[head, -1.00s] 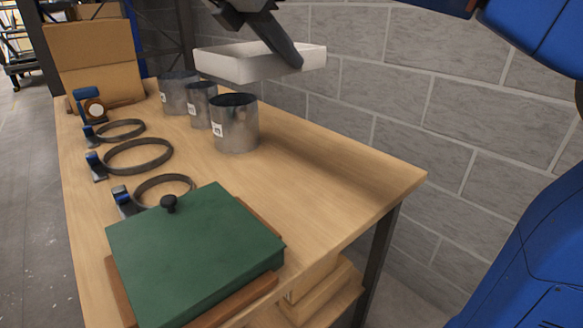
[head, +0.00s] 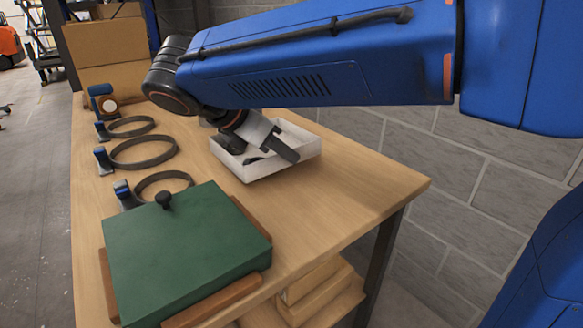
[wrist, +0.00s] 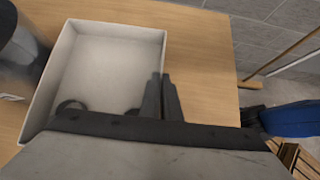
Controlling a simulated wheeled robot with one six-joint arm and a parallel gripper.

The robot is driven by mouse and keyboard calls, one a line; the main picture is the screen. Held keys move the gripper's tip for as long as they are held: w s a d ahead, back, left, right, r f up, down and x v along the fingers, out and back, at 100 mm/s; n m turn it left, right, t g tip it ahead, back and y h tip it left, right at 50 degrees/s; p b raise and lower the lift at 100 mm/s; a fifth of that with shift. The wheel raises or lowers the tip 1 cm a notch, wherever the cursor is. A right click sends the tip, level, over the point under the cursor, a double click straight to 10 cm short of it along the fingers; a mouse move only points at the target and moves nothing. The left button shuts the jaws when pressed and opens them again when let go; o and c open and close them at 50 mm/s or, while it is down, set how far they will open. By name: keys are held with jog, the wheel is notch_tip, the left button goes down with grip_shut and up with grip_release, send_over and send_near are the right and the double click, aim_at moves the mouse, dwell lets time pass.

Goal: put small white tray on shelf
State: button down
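The small white tray (head: 292,162) is a shallow open box in the middle of the head view, beneath my arm. In the wrist view the tray (wrist: 105,28) fills the upper left. My gripper (head: 290,152) has its fingers at the tray's right wall in the wrist view (wrist: 161,85), seemingly closed on that wall. The tray appears held over the table; the gap below is hard to judge. Dark shapes show inside the tray's near side, and I cannot tell what they are. Below the tabletop, a lower shelf (head: 345,308) holds stacked wooden pieces.
On the wooden table (head: 365,190) lie a green lidded box (head: 185,255) and several clamp rings (head: 142,152). A metal can (wrist: 20,60) stands close left of the tray in the wrist view. A block wall (head: 450,150) runs behind. The table's right end is clear.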

aim_at(284, 167)
jog(key=shift+f, duration=2.1)
jog(key=c, duration=2)
grip_release()
jog(key=v, duration=1.6)
jog(key=shift+s, duration=0.45)
jog(key=shift+o, duration=0.4)
jog(key=shift+s+a+r, duration=0.1)
jog(key=shift+a+r, duration=0.05)
jog(key=shift+r, duration=0.05)
jog(key=x, duration=1.7)
jog(key=shift+w+a+r, duration=0.1)
jog(key=shift+w, duration=0.3)
